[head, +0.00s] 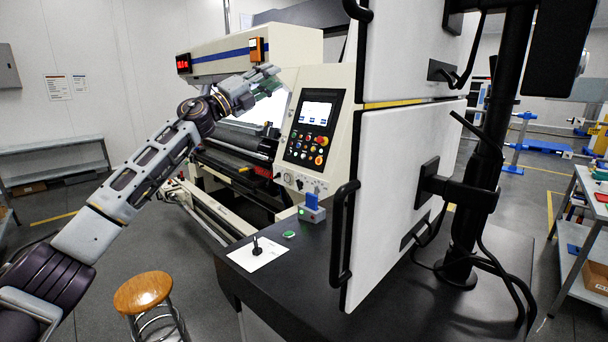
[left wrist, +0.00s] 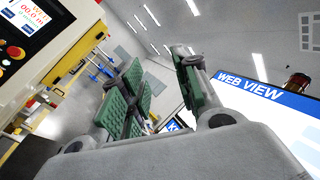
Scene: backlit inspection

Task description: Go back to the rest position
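My left arm comes in from the left of the head view and reaches up and out toward the cream machine (head: 260,45). My left gripper (head: 264,80) is in front of the machine, up and left of the control panel (head: 310,128). In the left wrist view the left gripper (left wrist: 158,85) has its green-padded fingers apart with nothing between them. A lit screen marked WEB VIEW (left wrist: 265,92) is on the right of that view, beside the fingers. The panel (left wrist: 30,35) is at its upper left. My right gripper is not in view.
A wooden stool (head: 142,292) is below the arm.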

